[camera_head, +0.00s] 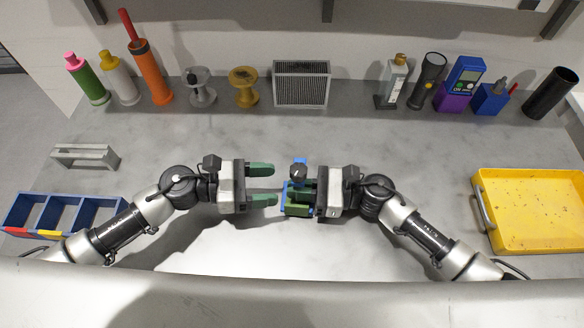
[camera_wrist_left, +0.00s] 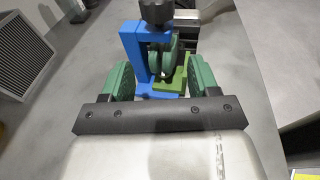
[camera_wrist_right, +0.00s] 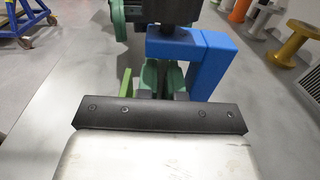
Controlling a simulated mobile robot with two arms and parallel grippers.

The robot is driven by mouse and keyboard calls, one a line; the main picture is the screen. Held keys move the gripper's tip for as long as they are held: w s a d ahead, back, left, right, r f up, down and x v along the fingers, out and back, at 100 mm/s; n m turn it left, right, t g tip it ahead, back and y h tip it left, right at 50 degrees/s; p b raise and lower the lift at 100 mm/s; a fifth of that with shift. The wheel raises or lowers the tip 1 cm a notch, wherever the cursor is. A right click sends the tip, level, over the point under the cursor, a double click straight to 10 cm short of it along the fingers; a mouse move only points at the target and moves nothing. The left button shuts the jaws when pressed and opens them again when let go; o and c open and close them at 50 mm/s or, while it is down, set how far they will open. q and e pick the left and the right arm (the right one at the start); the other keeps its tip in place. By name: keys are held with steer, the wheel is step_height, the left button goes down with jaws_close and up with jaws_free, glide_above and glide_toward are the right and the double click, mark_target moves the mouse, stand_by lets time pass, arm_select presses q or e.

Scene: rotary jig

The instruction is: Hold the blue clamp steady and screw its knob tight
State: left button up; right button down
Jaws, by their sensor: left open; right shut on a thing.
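The blue clamp (camera_head: 299,162) is near the middle of the table, with a black knob (camera_head: 298,173) at its top. In the left wrist view the clamp (camera_wrist_left: 132,55) is an upright blue frame under the knob (camera_wrist_left: 157,12), with a flat green piece (camera_wrist_left: 172,84) low in its opening. My right gripper (camera_head: 302,196) is shut at the clamp from the right, its fingers in the opening; exactly which part they pinch is hidden. My left gripper (camera_head: 264,185) is open and empty, facing the clamp from the left with a small gap, below knob height in its wrist view.
A yellow tray (camera_head: 481,180) lies at the right and a blue divided bin (camera_head: 62,215) at the left. A grey handle-like bracket (camera_head: 85,156) lies behind the bin. Bottles, spools, a grille box (camera_head: 301,84) and tools line the back. The table around the clamp is clear.

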mark_target(292, 176)
arm_select(q)
steer(key=s+n+t, duration=0.1)
steer(key=s+n+t+y, duration=0.1)
steer(key=t, duration=0.1)
steer(key=s+n+t, duration=0.1)
steer(key=s, duration=0.1)
steer(key=shift+d+t, duration=0.35)
steer(key=shift+t, duration=0.05)
steer(key=s+a+r+n+t+y, duration=0.2)
steer(key=s+r+n+t+y, duration=0.15)
steer(key=s+n+t, duration=0.2)
steer(key=shift+m+t, duration=0.25)
steer(key=shift+m, duration=0.1)
steer(key=x, duration=0.8)
steer(key=r+x, duration=0.1)
steer(key=x, duration=0.3)
steer(key=shift+w+a, duration=0.25)
steer(key=shift+w, duration=0.15)
steer(key=c, duration=0.9)
